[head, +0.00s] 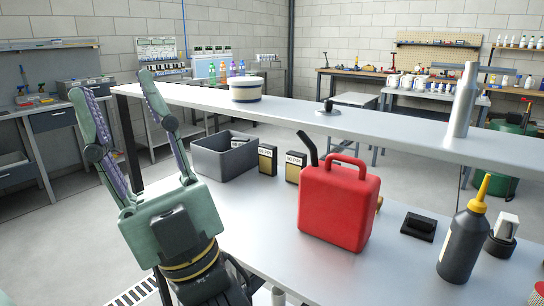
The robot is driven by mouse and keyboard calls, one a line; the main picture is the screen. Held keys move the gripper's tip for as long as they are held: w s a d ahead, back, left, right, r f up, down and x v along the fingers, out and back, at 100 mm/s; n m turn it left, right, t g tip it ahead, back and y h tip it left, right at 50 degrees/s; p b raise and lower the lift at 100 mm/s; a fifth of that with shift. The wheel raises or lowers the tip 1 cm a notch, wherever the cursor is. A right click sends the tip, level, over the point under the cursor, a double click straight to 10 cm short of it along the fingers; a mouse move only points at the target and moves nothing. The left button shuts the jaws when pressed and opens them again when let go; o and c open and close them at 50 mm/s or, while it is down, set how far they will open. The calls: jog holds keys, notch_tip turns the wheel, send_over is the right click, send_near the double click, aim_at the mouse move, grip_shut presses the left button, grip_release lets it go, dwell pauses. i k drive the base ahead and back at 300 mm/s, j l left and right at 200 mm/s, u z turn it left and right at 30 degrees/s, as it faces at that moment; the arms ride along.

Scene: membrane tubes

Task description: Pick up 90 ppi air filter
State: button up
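Two small black-and-tan filter blocks with pale labels stand upright on the lower bench surface. One filter (267,159) is beside the grey bin, and the other filter (294,167) is to its right, just behind the red can. Their labels seem to end in "PPI", but the numbers are too small to read surely. A further label shows at the grey bin's right rim; what it belongs to is unclear. My gripper (112,84) is at the left, fingers pointing up and spread wide, with nothing between them. It is apart from both filters.
A grey bin (215,163) stands left of the filters. A red can (339,205) with a black spout stands right and in front. A dark bottle (461,246) is at the right. A raised shelf (370,126) runs above and behind the filters.

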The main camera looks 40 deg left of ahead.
aim_at(295, 162)
jog(key=j, duration=0.6)
jog(key=i+j, duration=0.1)
jog(key=j, duration=0.55)
jog(key=i+j, duration=0.1)
jog(key=j, duration=0.6)
jog(key=i+j+u, duration=0.1)
jog(key=j, duration=0.2)
